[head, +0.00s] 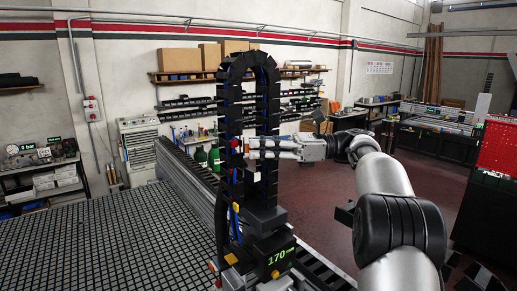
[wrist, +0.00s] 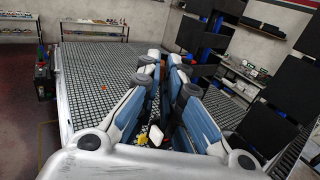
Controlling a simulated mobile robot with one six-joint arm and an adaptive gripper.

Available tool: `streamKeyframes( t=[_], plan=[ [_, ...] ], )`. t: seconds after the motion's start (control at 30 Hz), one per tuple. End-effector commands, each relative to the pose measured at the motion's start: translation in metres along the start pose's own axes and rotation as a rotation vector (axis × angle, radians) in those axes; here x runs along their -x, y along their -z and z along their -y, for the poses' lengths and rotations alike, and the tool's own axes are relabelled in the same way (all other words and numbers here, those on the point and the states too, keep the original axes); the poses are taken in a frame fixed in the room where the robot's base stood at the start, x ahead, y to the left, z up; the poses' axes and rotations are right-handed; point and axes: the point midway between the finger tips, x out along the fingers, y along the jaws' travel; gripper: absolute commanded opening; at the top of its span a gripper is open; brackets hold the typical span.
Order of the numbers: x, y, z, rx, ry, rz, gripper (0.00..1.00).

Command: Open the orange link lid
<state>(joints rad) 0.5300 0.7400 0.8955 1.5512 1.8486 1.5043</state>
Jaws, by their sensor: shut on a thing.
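A black cable chain (head: 229,110) arches up in the head view, with blue cables inside. The orange link lid (head: 247,148) is a small orange patch between the chain's two legs, at the tips of my gripper (head: 254,148). My gripper comes in from the right, at the level of the right leg. In the wrist view its two blue-and-grey fingers (wrist: 164,62) are close together, with a little orange between the tips. It is shut on the lid, which the fingers mostly hide. I cannot tell how far the lid is turned.
The chain stands on a black unit with a green "170" display (head: 281,257). A black grid table (head: 110,250) spreads at the left, with a grey rail along its edge. Black chain parts (wrist: 275,100) fill the right of the wrist view. Red floor (head: 320,190) is open behind my arm.

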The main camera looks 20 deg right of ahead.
Motion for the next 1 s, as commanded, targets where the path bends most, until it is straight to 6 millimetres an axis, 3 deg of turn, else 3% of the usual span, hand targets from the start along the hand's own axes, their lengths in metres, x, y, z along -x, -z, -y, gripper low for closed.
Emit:
streamKeyframes(
  t=[0.77,0.8,1.0],
  plan=[
    [0.0015,-0.0036,0.002,0.005,-0.057,0.004,0.0],
    [0.0015,-0.0037,0.002,0.005,-0.057,0.005,0.08],
    [0.0016,-0.0024,0.0022,0.003,-0.057,0.003,0.21]
  ],
)
